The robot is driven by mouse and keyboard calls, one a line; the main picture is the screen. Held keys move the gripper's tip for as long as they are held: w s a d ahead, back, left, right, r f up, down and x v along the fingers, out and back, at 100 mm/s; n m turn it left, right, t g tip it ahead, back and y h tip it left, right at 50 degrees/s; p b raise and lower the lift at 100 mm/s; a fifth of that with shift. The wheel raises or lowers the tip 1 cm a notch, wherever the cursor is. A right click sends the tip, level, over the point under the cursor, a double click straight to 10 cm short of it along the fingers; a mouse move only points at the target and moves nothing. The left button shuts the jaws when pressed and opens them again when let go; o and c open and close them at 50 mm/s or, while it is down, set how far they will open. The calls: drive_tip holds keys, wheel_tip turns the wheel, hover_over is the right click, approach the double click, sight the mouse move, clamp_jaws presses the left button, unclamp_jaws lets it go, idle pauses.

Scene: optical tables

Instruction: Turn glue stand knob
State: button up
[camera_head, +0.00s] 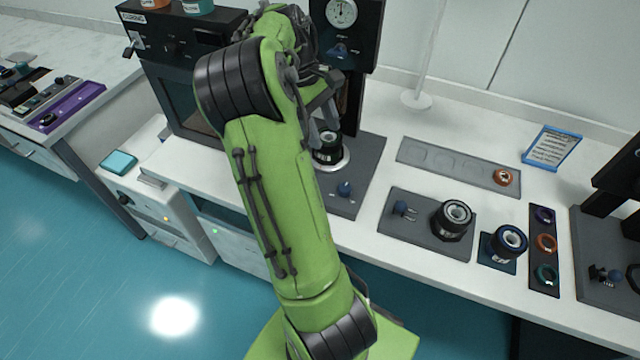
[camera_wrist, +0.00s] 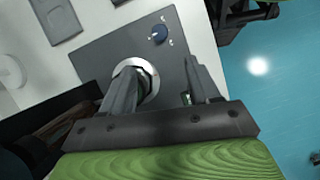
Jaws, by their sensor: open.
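The grey stand base (camera_head: 361,165) sits on the white bench below a dark column with a dial gauge (camera_head: 341,12). A small blue knob (camera_head: 344,188) is near the front of this base; it also shows in the wrist view (camera_wrist: 159,33) with small marks around it. A second blue knob (camera_head: 338,50) is under the gauge. Which one the task means is not labelled. My gripper (camera_head: 322,122) is above the base, its fingers partly hidden by my arm. In the wrist view, my gripper (camera_wrist: 165,72) is open, with the left finger over the metal ring (camera_wrist: 150,72); the base's knob lies beyond the fingertips.
A black cylinder (camera_head: 327,152) stands on the ring close to my fingers. To the right are a grey plate (camera_head: 408,226) with a knob and lens holder, and a rack of coloured rings (camera_head: 545,266). A dark oven-like box (camera_head: 180,85) stands at left.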

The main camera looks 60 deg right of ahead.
sight(345, 187)
drive_tip(key=b+x, duration=0.6)
drive_tip(key=x, duration=1)
drive_tip(key=shift+r, duration=0.1)
drive_tip(key=c, duration=1)
drive_tip(key=shift+c, duration=0.2)
drive_tip(key=shift+d+m+p, duration=0.1)
drive_tip(key=shift+m+p, duration=0.2)
drive_tip(key=shift+p, duration=0.05)
